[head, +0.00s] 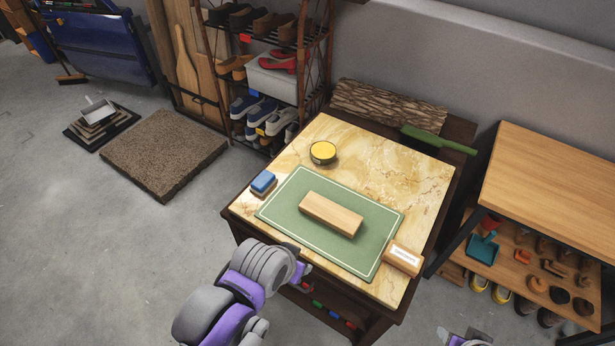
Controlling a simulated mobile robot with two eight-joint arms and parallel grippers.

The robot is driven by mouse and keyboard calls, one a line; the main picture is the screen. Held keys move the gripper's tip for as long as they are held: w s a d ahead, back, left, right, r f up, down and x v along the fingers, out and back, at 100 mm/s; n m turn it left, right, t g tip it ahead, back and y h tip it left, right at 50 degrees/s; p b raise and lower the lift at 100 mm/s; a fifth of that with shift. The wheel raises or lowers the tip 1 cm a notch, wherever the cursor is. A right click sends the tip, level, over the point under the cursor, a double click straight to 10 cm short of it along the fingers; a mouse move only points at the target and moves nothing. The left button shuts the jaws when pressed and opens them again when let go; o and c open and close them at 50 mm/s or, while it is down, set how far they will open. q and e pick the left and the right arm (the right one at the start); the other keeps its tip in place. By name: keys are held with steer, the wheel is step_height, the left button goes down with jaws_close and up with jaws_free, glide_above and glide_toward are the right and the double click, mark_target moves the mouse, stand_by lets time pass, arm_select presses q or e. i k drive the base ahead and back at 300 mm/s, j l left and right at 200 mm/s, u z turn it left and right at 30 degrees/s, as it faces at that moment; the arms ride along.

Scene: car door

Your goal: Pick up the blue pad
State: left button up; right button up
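The blue pad (263,181) is a small blue block with a paler, brownish lower layer. It lies at the left edge of the marble-topped table (390,158), beside the left corner of a green mat (290,196). My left gripper (303,270) is at the table's front edge, to the right of and nearer than the pad, and apart from it. Its fingers are small and partly hidden by the wrist, so their opening is unclear. Only a bit of my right arm shows at the bottom edge; its gripper is not clearly visible.
A wooden block (331,214) lies on the mat. A round tin with a yellow top (323,152) stands behind it. A wooden brush-like block with a white label (403,258) sits at the right corner. A green-handled tool (438,140) lies at the back right. A wooden shelf (550,180) stands to the right.

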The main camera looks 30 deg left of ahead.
mark_target(260, 186)
steer(key=j+z, duration=0.25)
steer(key=z, duration=0.15)
steer(key=j+z, duration=0.5)
steer(key=z, duration=0.3)
steer(key=k+j+z, duration=0.3)
steer(key=j, duration=0.2)
steer(key=k+j+z, duration=0.25)
steer(key=j, duration=0.15)
steer(key=k+j, duration=0.3)
steer(key=j, duration=0.2)
steer(key=k+j, duration=0.35)
steer(key=i+j+z, duration=0.05)
steer(key=j, duration=0.05)
